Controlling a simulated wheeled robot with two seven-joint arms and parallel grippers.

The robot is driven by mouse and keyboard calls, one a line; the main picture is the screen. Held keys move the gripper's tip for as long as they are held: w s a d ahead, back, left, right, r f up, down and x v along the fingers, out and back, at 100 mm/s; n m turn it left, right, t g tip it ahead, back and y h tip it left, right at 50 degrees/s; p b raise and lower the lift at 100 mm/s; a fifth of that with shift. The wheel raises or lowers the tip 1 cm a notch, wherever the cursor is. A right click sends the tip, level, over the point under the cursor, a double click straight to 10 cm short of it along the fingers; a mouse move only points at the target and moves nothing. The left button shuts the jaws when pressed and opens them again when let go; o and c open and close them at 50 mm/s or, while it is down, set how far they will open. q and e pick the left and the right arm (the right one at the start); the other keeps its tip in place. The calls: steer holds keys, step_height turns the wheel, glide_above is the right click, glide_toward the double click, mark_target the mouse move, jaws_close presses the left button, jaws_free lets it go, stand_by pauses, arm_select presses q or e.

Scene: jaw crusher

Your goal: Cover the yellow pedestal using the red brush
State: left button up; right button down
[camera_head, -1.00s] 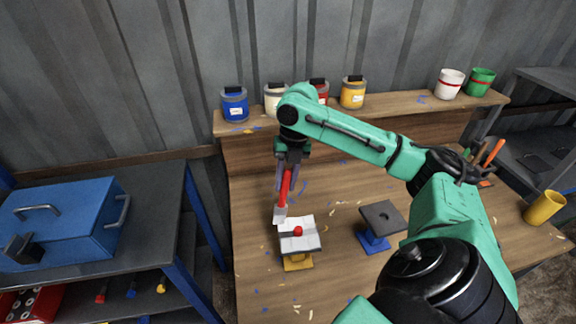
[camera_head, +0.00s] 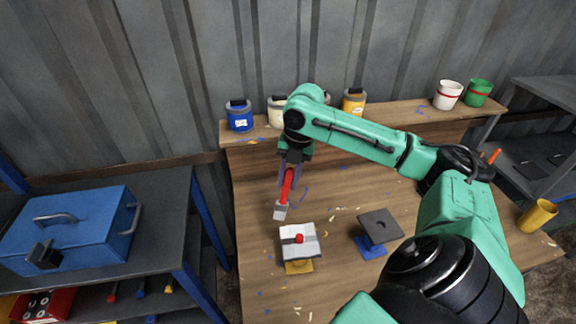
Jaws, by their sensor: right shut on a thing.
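The red brush (camera_head: 286,186) has a red handle and a pale head (camera_head: 281,210) that points down. My right gripper (camera_head: 289,172) is shut on its handle and holds it over the table, just behind the yellow pedestal. The yellow pedestal (camera_head: 299,268) has a yellow base and a light grey-white square top (camera_head: 292,253) with a red knob-like thing (camera_head: 300,239) on it. The brush head appears apart from that top. My left gripper is not in view.
A blue pedestal with a dark top (camera_head: 380,226) stands to the right. Paint pots, including a blue one (camera_head: 240,116) and a yellow one (camera_head: 354,102), stand on the back shelf. A yellow cup (camera_head: 538,215) is far right. A blue toolbox (camera_head: 70,229) is on the left bench.

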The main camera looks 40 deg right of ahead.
steer(key=m, duration=0.4)
steer(key=shift+s+m+t, duration=0.1)
steer(key=shift+m+t, duration=0.2)
steer(key=shift+t, duration=0.1)
steer(key=m+h, duration=0.1)
steer(key=m, duration=0.3)
steer(key=shift+t, duration=0.3)
steer(key=m+h, duration=0.1)
steer(key=m, duration=0.5)
steer(key=shift+m, duration=0.3)
steer(key=s+a+f+b, duration=0.1)
steer(key=s+a+f, duration=0.2)
steer(key=s+f, duration=0.1)
steer(key=shift+s, duration=0.35)
